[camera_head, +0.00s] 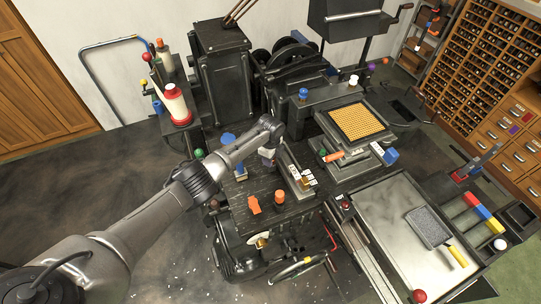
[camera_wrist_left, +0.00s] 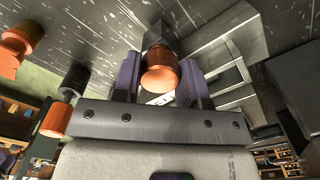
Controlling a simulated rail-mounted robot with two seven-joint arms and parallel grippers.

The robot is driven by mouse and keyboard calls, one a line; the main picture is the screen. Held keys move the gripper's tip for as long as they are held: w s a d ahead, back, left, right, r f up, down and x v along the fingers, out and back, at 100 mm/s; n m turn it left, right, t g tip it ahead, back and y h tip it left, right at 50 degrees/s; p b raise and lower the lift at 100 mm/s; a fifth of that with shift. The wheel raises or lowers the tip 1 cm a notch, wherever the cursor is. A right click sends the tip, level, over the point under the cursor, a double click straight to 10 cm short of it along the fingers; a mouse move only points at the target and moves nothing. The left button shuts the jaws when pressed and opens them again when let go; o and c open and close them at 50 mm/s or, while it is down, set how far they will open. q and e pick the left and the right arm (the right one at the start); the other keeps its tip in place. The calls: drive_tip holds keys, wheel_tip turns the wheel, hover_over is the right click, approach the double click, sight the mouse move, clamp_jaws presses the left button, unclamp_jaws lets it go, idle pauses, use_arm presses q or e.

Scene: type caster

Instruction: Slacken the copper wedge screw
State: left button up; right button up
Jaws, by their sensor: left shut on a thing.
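My left gripper (camera_head: 268,157) reaches in from the left over the dark machine bed. In the left wrist view its purple fingers (camera_wrist_left: 160,82) are closed on both sides of a copper-coloured round knob, which I take as the copper wedge screw (camera_wrist_left: 160,72). The knob has a dark shank beyond it. In the head view the gripper and wrist largely hide the knob. My right gripper is not in view.
Two orange-copper knobs stand nearby, one squat (camera_head: 254,205) and one on a dark stem (camera_head: 280,197). A narrow metal tray (camera_head: 293,168) lies right of the gripper, and a gridded orange plate (camera_head: 351,122) sits behind it. A pale slab (camera_head: 400,210) is at right.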

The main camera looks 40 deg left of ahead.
use_arm(q)
drive_tip(key=n+p, duration=0.1)
drive_tip(key=n, duration=0.2)
drive_tip(key=shift+r+n, duration=0.1)
drive_tip(key=shift+n, duration=0.2)
drive_tip(key=n+p, duration=0.1)
drive_tip(key=n, duration=0.2)
drive_tip(key=shift+d+n, duration=0.1)
drive_tip(key=shift+n, duration=0.2)
drive_tip(key=n+p, duration=0.1)
drive_tip(key=n, duration=0.3)
drive_tip(key=shift+s+n+p, duration=0.1)
drive_tip(key=shift+n+p, duration=0.2)
drive_tip(key=n, duration=0.3)
drive_tip(key=shift+n+p, duration=0.3)
drive_tip(key=shift+p, duration=0.05)
drive_tip(key=n, duration=0.3)
drive_tip(key=shift+n, duration=0.4)
drive_tip(key=n, duration=0.4)
drive_tip(key=shift+d+p, duration=0.1)
drive_tip(key=shift+p, duration=0.25)
drive_tip(key=n, duration=0.4)
drive_tip(key=shift+f+n, duration=0.2)
drive_tip(key=shift+n, duration=2)
